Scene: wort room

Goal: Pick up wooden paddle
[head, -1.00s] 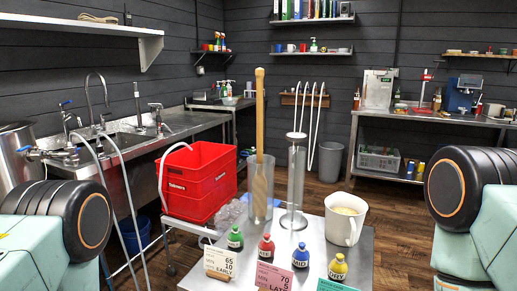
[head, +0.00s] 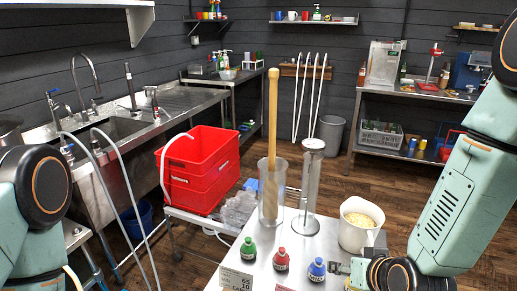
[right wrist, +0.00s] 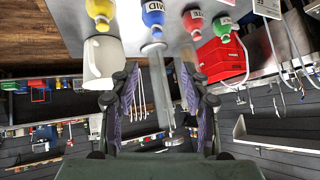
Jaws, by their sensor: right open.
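The wooden paddle (head: 272,110) stands upright, leaning slightly, in a clear glass cylinder (head: 270,205) on the metal table. Its handle rises well above the rim; its lower part shows through the glass. My right gripper (head: 338,268) is low over the table's front right, right of the blue bottle and apart from the paddle. In the right wrist view the gripper (right wrist: 158,92) is open with nothing between its fingers.
A second clear cylinder with a metal rod (head: 310,180) stands right of the paddle's cylinder. A white jug of grain (head: 358,225) and green (head: 248,250), red (head: 281,259) and blue (head: 317,270) bottles stand nearby. Red crates (head: 200,170) sit behind left.

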